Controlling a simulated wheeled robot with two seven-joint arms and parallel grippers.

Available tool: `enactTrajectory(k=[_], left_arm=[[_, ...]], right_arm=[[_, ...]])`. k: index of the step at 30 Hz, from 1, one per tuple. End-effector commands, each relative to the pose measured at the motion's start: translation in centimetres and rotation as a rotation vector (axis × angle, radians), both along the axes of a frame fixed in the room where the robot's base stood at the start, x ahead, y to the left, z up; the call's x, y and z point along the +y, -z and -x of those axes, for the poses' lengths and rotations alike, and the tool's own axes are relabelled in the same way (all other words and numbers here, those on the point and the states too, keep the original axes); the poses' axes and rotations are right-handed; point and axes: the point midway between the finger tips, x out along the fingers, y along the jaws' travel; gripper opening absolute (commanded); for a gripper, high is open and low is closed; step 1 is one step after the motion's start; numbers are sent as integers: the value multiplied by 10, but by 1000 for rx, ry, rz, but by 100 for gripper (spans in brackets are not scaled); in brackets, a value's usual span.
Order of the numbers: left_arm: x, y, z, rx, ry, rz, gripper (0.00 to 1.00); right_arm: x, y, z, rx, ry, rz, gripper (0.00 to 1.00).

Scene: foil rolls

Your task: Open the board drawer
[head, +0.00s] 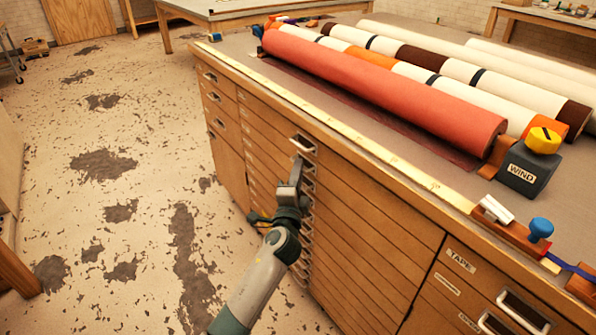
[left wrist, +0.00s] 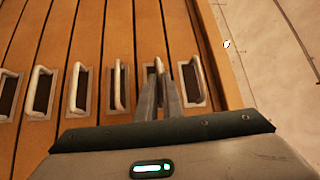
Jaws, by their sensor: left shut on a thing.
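The wooden cabinet (head: 360,215) has a stack of wide, shallow drawers with metal pull handles. My left gripper (head: 296,168) is at the upper part of this stack, just below the top handle (head: 303,144). In the left wrist view its fingers (left wrist: 168,85) are close together on a drawer handle (left wrist: 152,72), the second from the tabletop edge. The top handle (left wrist: 192,80) is right beside the fingers. The drawer fronts look flush with the cabinet. No label reading "board" is legible. My right gripper is not in view.
On the cabinet top lie a large red roll (head: 390,90), several paler rolls, and a dark block marked WIND (head: 525,170) with a yellow knob. A drawer labelled TAPE (head: 461,260) is at the right. The floor (head: 130,230) left of the cabinet is clear.

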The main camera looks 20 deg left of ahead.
Motion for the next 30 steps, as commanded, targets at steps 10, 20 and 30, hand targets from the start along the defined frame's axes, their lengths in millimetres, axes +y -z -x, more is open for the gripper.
enactTrajectory(k=[10, 20, 30], left_arm=[[-1, 2, 0, 3, 0, 0, 0], [3, 1, 5, 3, 0, 0, 0], [33, 0, 44, 5, 0, 0, 0]], right_arm=[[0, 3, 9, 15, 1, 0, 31], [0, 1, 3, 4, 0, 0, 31], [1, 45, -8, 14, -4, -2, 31]])
